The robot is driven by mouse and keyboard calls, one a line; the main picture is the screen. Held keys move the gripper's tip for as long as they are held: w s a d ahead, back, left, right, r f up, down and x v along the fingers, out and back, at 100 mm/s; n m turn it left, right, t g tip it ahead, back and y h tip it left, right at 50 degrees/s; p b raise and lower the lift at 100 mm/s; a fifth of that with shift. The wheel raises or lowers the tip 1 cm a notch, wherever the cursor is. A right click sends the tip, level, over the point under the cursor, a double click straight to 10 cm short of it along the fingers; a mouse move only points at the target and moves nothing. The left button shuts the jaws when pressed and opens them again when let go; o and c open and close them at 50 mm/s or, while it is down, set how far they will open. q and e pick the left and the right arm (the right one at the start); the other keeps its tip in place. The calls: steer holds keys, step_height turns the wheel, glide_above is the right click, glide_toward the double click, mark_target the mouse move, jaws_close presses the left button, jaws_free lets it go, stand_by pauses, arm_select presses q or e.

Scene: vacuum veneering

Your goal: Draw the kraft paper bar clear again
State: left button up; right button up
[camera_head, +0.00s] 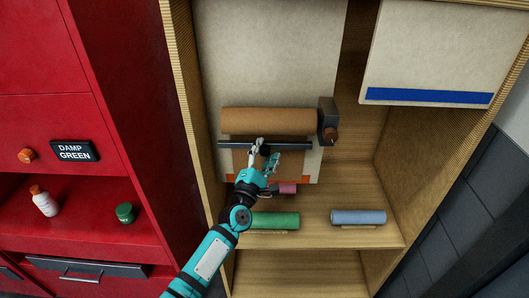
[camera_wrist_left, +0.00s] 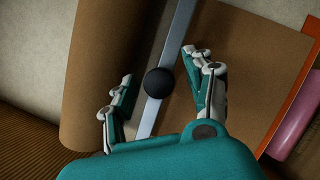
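The brown kraft paper roll (camera_head: 267,121) is mounted on a pale board in the wooden cabinet, and it shows at the left in the left wrist view (camera_wrist_left: 95,75). The grey bar (camera_head: 295,145) runs across just below the roll, over a hanging brown sheet (camera_wrist_left: 250,70). The bar (camera_wrist_left: 180,32) carries a round black knob (camera_wrist_left: 159,82). My left gripper (camera_head: 266,150) is at the knob, with its fingers spread on either side. In the left wrist view both fingers (camera_wrist_left: 158,70) appear apart from the knob. My right gripper is out of view.
A dark block with a brown knob (camera_head: 329,130) sits at the roll's right end. A green roll (camera_head: 275,221), a blue roll (camera_head: 358,217) and a pink roll (camera_head: 288,188) are below. A red cabinet (camera_head: 122,100) stands left. A white panel with a blue strip (camera_head: 428,96) is upper right.

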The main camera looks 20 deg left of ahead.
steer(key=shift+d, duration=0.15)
arm_select(q)
steer(key=v, duration=1.2)
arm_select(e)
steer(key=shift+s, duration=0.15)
